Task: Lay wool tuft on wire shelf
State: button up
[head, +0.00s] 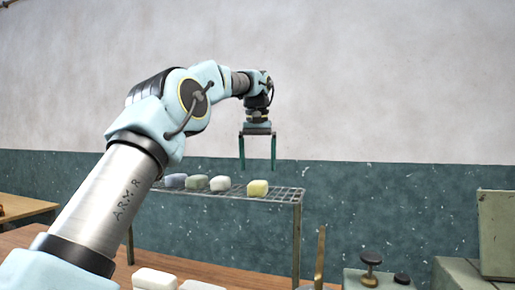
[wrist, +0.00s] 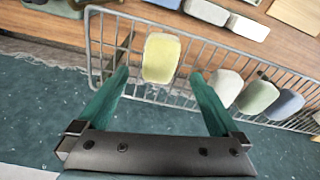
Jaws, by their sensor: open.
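The wire shelf (head: 285,194) is a raised grey grid on legs. A pale yellow rounded tuft-like block (head: 257,188) lies on it towards its right end; it also shows in the wrist view (wrist: 161,58). White (head: 220,184), green (head: 197,182) and blue (head: 175,181) blocks lie in a row to its left. I cannot tell by name which one is the wool tuft. My gripper (head: 257,168) is open and empty, pointing down above the yellow block. In the wrist view the yellow block appears between the two green fingers, apart from both.
A brown bench (head: 200,270) stands below the shelf, with white blocks (head: 155,279) at its near side. The shelf's right end is bare. A wall stands behind.

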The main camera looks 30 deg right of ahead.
aim_at(257, 181)
jog(key=shift+s+a+r, duration=0.1)
jog(key=shift+s+r, duration=0.05)
jog(key=shift+r, duration=1.35)
jog(key=shift+s+a+r, duration=0.1)
jog(key=shift+s+r, duration=0.05)
jog(key=shift+r, duration=1.3)
jog(key=shift+y, duration=0.3)
jog(key=w+a+f, duration=0.1)
jog(key=a+f, duration=0.1)
jog(key=w+a+f, duration=0.2)
jog(key=a, duration=0.1)
jog(key=w+a+f, duration=0.1)
jog(key=a+f, duration=0.1)
jog(key=f, duration=0.1)
jog(key=shift+w+a, duration=0.2)
jog(key=shift+a, duration=0.15)
jog(key=s+a+f+n, duration=0.1)
jog(key=a+f+n, duration=0.1)
jog(key=a+f, duration=0.95)
jog(key=s+a+f+n, duration=0.1)
jog(key=s+a+f, duration=0.6)
jog(key=s+a, duration=0.3)
jog(key=s+a+f+n, duration=0.2)
jog(key=s+a+f, duration=0.4)
jog(key=s+a, duration=0.4)
jog(key=shift+a+f, duration=0.35)
jog(key=shift+a, duration=0.8)
jog(key=shift+f, duration=0.1)
